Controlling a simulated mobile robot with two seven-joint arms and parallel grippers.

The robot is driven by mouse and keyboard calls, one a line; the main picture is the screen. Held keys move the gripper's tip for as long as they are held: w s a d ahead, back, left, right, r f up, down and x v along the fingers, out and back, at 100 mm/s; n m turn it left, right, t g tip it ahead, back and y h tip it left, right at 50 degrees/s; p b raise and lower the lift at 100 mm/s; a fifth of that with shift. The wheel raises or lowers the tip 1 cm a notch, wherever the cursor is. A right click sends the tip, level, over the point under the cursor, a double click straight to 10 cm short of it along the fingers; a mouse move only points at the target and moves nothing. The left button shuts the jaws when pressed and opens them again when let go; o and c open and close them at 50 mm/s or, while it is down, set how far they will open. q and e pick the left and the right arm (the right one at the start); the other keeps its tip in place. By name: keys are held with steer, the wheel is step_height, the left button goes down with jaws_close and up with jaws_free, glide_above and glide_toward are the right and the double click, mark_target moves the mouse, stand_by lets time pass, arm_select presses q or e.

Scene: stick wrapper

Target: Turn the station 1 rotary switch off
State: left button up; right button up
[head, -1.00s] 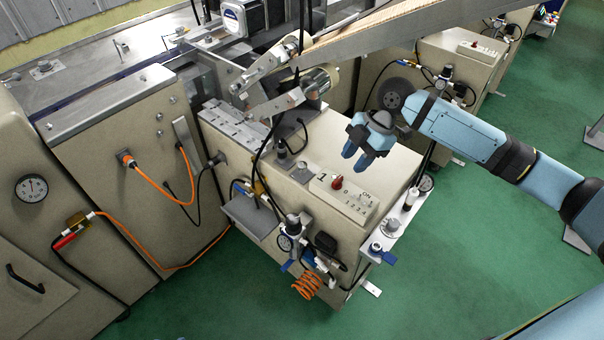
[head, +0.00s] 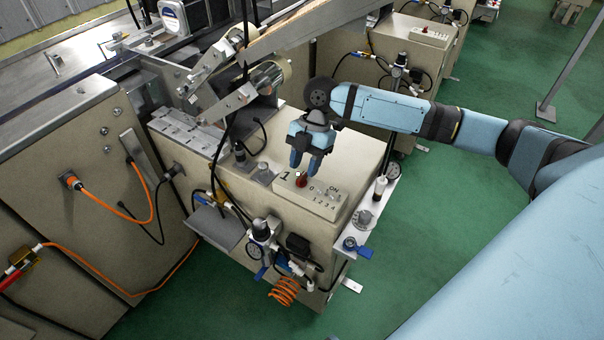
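The station 1 rotary switch is a small red knob (head: 301,180) on a beige control box (head: 318,203) marked "1", with "ON" and small numerals printed beside it. The box sits on top of the front beige machine cabinet (head: 350,155). My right gripper (head: 305,166) points down just above and slightly behind the red knob in the picture. I cannot tell the exact setting of the knob. My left gripper is not in view.
A vertical black cable (head: 240,110) and a metal roller arm (head: 228,104) stand left of the gripper. A white-topped post (head: 380,186) and a valve (head: 365,217) are at the cabinet's right edge. Another station's control box (head: 430,38) is farther back.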

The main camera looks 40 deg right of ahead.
mark_target(302, 178)
steer(key=shift+x, duration=1.35)
